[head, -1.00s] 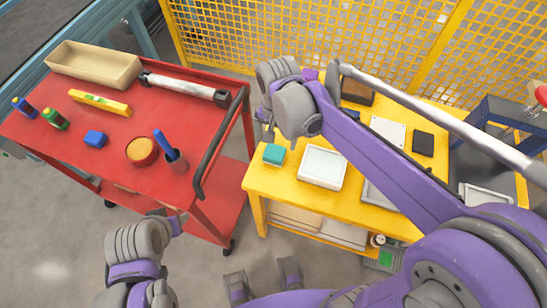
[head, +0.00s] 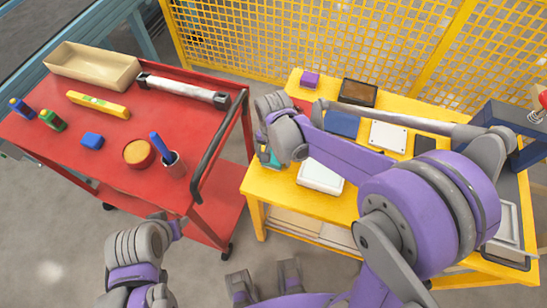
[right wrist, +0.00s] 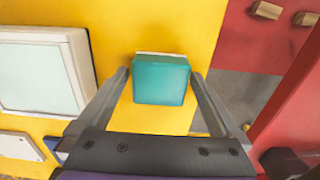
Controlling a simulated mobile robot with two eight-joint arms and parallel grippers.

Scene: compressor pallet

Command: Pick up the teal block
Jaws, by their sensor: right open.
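The teal block (head: 274,161) sits near the left front corner of the yellow table (head: 256,184). In the head view it is mostly hidden by my right gripper (head: 267,148). The right wrist view shows the teal block (right wrist: 160,82) almost whole, with a pale edge behind it. My right gripper (right wrist: 160,76) is open, with one finger on each side of the block; I cannot tell whether they touch it. My left arm shows at the lower left of the head view, away from the block, and its jaws cannot be made out.
A white-framed tray (head: 320,177) lies just right of the block. A purple block (head: 310,79), a blue panel (head: 342,123) and a white plate (head: 388,136) lie farther back. A red cart (head: 60,150) with several items stands left, across a gap. A yellow mesh fence (head: 330,40) stands behind.

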